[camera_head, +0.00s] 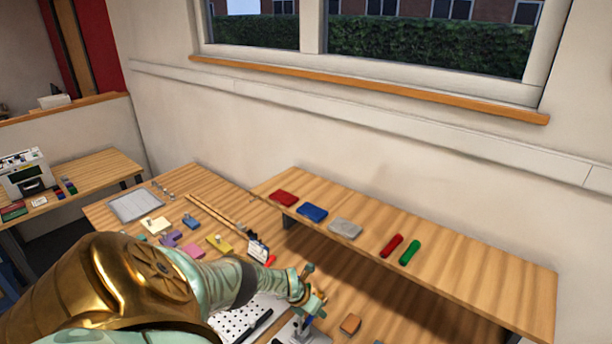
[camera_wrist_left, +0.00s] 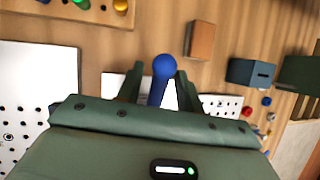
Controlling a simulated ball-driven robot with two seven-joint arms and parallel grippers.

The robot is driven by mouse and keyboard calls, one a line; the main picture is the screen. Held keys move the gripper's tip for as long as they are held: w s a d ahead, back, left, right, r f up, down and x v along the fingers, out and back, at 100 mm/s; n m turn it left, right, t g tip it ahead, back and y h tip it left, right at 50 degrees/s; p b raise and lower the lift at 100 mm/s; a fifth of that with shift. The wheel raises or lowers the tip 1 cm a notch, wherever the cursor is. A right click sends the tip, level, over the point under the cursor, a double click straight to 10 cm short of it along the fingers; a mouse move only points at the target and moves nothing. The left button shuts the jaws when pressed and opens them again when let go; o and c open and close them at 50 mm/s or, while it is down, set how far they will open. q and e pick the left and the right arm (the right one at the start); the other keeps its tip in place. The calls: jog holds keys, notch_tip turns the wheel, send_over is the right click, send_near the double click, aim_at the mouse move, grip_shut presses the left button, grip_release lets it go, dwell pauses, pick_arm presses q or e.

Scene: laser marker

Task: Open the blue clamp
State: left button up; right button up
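The blue clamp shows in the left wrist view as a round blue knob on a blue handle (camera_wrist_left: 163,68), upright in the picture. My left gripper (camera_wrist_left: 160,82) has one finger on each side of this handle. A gap shows between the handle and the right finger, so the fingers look apart and not closed on it. The lower part of the clamp is hidden behind the gripper body. In the head view my left gripper (camera_head: 311,292) reaches down over the workbench, at a grey metal fixture with a bit of blue. My right gripper is not in view.
A white perforated plate (camera_head: 238,318) lies left of the gripper. A brown block (camera_head: 350,323) lies close on its right. A raised wooden shelf (camera_head: 470,270) behind holds red, blue and grey boxes. The left wrist view also shows a blue box (camera_wrist_left: 250,72).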

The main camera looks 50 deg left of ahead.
pick_arm(q)
jog(key=p+v, duration=0.7)
jog(key=v, duration=0.8)
jog(key=shift+r+p, duration=0.2)
jog(key=shift+p, duration=0.1)
jog(key=shift+s+a, duration=0.1)
jog(key=shift+s, duration=0.05)
